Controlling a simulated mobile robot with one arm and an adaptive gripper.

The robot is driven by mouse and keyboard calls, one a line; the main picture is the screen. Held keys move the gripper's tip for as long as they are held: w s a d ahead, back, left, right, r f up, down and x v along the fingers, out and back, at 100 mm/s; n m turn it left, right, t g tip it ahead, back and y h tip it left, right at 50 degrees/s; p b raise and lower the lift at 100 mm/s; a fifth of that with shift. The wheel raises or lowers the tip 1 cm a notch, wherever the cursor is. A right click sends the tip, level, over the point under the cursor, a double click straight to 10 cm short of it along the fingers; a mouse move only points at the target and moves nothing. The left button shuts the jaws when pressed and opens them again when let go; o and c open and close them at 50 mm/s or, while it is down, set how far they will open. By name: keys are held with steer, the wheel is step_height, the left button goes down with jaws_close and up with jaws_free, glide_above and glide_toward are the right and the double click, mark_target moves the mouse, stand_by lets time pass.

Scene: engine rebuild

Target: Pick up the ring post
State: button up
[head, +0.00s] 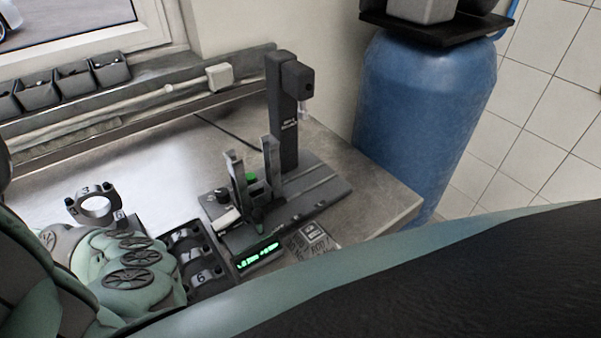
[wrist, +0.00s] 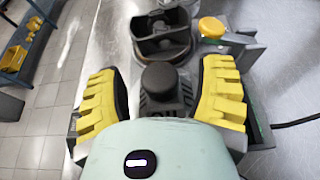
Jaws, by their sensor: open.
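My gripper (wrist: 163,78) is open in the wrist view, with one yellow finger on each side. Between the fingers is a dark post (wrist: 160,85) with a rounded knob on top and faint lettering below it. It looks like the ring post, but I cannot be sure. I see no clear contact between the fingers and the post. Its lower part is hidden behind my pale green gripper body. In the head view my gripper's fingers cannot be made out.
In the wrist view a dark round holder (wrist: 178,52) and a yellow knob (wrist: 212,27) lie beyond the post. The head view shows a black column stand (head: 283,120), a ring marked 3 (head: 95,212), numbered blocks (head: 190,257) and a blue tank (head: 420,110).

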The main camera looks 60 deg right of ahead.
jaws_close()
stand_by(0.5)
steer(key=shift+r, duration=0.1)
